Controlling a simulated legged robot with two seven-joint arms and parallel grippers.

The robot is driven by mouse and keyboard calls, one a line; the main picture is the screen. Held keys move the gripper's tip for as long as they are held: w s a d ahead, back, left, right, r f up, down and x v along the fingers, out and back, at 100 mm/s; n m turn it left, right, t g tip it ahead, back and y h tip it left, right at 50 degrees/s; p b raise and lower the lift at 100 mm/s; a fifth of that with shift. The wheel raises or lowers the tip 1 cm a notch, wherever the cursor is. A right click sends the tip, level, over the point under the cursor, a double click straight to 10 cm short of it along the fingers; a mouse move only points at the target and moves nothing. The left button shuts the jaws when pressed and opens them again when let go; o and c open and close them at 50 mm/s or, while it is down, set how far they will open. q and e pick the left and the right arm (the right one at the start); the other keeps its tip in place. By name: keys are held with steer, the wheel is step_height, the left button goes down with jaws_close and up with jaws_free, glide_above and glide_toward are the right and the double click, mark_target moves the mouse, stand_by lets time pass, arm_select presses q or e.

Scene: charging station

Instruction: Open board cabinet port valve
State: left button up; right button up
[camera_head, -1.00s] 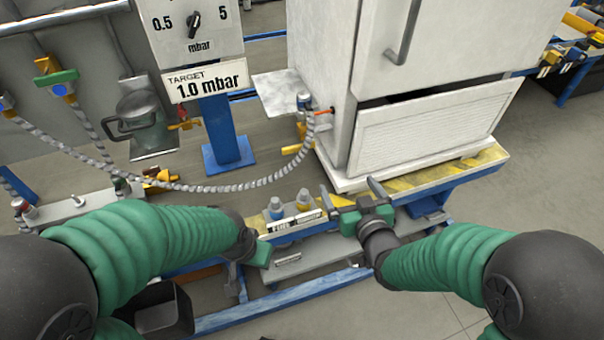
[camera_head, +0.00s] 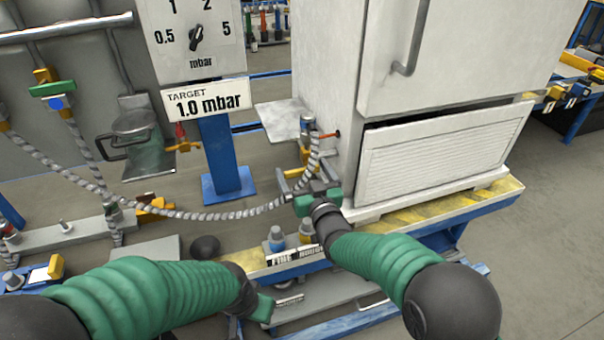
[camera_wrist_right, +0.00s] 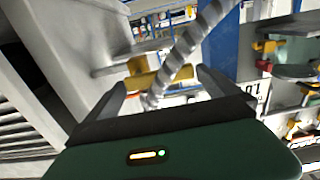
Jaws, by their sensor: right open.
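The white cabinet (camera_head: 440,150) stands right of centre, with a hose fitting (camera_head: 308,126) at its left side. A yellow valve handle (camera_head: 304,157) is just below that fitting, beside the grey ribbed hose (camera_head: 240,213). My right gripper (camera_head: 303,178) is open in front of and below the handle. In the right wrist view, the hose (camera_wrist_right: 185,55) passes between the open fingers (camera_wrist_right: 160,88), with yellow parts (camera_wrist_right: 145,80) beyond; I cannot tell contact. My left gripper (camera_head: 262,308) is low in the centre; its jaws are unclear.
A pressure board (camera_head: 205,100) with a dial and "TARGET 1.0 mbar" sign stands on a blue post at left. A green-handled valve (camera_head: 52,88) is on the grey panel.

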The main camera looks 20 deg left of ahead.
steer(key=shift+w+a, duration=0.35)
steer(key=shift+w, duration=0.2)
steer(key=c, duration=1.9)
